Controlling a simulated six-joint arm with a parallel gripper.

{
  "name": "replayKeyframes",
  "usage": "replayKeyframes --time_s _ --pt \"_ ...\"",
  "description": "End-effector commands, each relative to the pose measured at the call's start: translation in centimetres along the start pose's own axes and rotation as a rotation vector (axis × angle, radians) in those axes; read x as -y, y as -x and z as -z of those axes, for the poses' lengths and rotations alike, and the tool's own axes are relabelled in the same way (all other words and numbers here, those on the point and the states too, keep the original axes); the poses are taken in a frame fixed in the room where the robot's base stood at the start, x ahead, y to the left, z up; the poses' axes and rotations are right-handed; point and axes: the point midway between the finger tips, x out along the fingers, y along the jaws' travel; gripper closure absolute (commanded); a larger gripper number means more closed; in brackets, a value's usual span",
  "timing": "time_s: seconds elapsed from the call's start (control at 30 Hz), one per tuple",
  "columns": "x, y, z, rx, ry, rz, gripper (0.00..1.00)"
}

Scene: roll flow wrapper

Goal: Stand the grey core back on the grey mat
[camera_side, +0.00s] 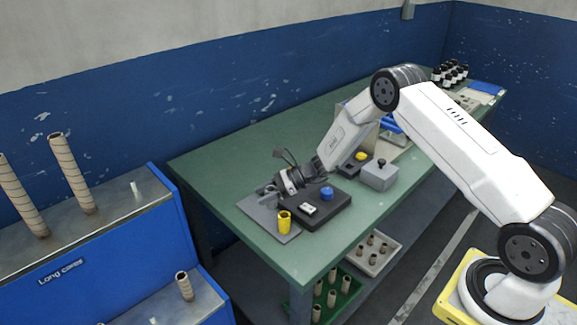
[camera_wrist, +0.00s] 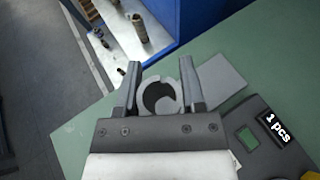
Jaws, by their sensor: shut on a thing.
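My gripper (camera_side: 281,190) is low over the far left part of the grey mat (camera_side: 252,207), beside a black device. In the wrist view the two fingers of my gripper (camera_wrist: 160,78) stand on either side of the grey core (camera_wrist: 151,84), shut on it. The core shows as a light grey ring around a dark hole. Part of the mat (camera_wrist: 222,78) shows just right of the fingers. In the side view the gripper hides most of the core, and I cannot tell whether its lower end touches the mat.
A yellow core (camera_side: 284,221) stands on the mat's near part. The black device (camera_side: 325,212), with a blue round piece (camera_side: 327,193) and a "1 pcs" display (camera_wrist: 277,128), is close on the right. A grey box (camera_side: 379,176) stands beyond it. The green table (camera_side: 218,163) is clear behind.

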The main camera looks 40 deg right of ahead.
Motion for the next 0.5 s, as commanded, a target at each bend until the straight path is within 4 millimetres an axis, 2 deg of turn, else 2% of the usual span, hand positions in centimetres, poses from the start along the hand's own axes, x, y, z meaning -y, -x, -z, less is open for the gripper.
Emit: replayKeyframes --time_s 0.2,0.5 --pt "1.2 -1.4 1.4 0.000 0.000 -0.001 1.00" --pt "1.6 -1.8 1.7 0.000 -0.001 0.000 1.00"
